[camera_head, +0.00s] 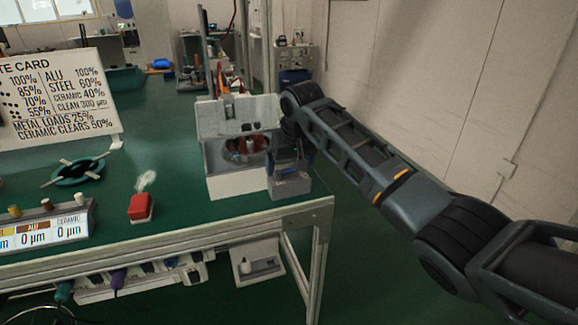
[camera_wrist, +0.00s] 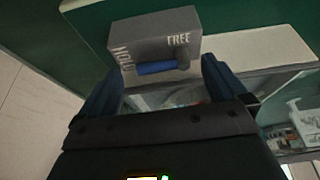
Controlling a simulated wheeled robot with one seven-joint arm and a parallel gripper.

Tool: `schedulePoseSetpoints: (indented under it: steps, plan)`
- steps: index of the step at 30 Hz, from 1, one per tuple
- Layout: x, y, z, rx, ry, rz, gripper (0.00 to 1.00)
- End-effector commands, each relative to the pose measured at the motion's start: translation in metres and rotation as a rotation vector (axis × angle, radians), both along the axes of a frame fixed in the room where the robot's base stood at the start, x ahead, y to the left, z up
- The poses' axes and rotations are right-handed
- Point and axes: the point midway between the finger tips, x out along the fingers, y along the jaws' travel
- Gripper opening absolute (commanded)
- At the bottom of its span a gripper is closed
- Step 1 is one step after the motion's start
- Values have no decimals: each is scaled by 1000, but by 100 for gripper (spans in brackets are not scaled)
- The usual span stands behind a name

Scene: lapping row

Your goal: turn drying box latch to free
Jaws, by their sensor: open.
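The drying box latch is a grey block (camera_wrist: 160,42) with a blue lever (camera_wrist: 157,68), seen in the wrist view. The lever lies nearly level, reaching left from its pivot toward lettering on the left edge that is hard to read. The word FREE stands above the pivot, at the upper right. My gripper (camera_wrist: 163,76) is open, with one dark blue finger on each side of the lever; I cannot tell whether either touches. In the head view the latch block (camera_head: 290,187) sits at the right front of the pale drying box (camera_head: 236,184), partly hidden by my arm.
The green bench (camera_head: 185,200) ends just right of the latch block. A red block (camera_head: 140,207), a teal dish (camera_head: 78,172), a rate card (camera_head: 60,95) and a gauge display (camera_head: 45,233) stand left. A pale wall (camera_head: 430,80) is on the right.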

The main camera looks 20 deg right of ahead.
Motion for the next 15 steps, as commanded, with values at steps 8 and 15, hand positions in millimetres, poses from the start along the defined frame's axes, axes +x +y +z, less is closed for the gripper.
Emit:
schedulePoseSetpoints:
  steps: [8, 15]
  plan:
    - [3, 0, -6, 1, -1, 0, 99]
    - [3, 0, -5, 0, -2, 0, 84]
